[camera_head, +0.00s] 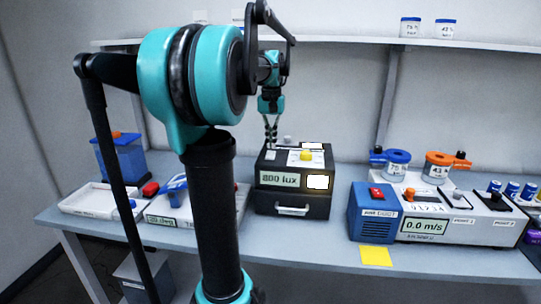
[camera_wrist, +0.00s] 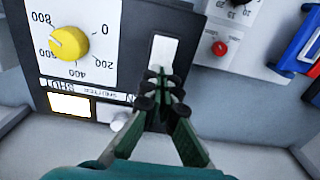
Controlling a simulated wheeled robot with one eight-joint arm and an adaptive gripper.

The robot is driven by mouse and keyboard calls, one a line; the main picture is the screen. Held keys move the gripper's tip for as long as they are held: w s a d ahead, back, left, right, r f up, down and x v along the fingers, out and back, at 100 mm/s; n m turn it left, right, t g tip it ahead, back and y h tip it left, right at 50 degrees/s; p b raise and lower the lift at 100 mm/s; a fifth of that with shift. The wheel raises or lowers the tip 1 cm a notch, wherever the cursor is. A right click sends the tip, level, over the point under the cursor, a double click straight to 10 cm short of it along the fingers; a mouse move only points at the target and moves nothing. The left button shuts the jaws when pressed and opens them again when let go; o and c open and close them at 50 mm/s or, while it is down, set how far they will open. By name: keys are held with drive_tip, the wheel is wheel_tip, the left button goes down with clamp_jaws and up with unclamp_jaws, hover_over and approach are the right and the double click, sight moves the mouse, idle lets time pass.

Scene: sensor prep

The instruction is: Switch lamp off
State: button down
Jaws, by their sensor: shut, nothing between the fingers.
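The black lamp box (camera_head: 292,205) stands on the bench, with an "800 lux" display (camera_head: 279,179) and a bright lit window (camera_head: 317,182) on its front. A yellow dial knob (camera_head: 306,155) is on its top; it also shows in the wrist view (camera_wrist: 69,43). A pale rocker-like plate (camera_wrist: 164,50) lies beside the dial. My gripper (camera_head: 271,142) is shut and empty, pointing down over the left part of the box top. In the wrist view my fingertips (camera_wrist: 158,74) overlap the near end of the plate; I cannot tell whether they touch it.
To the left are a tray (camera_head: 85,205) and a blue container (camera_head: 122,160). A yellow note (camera_head: 376,256) lies at the bench front.

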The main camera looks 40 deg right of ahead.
sight(271, 152)
drive_tip(key=shift+f, duration=1)
idle(0.5)
drive_tip(key=shift+r, duration=3.5)
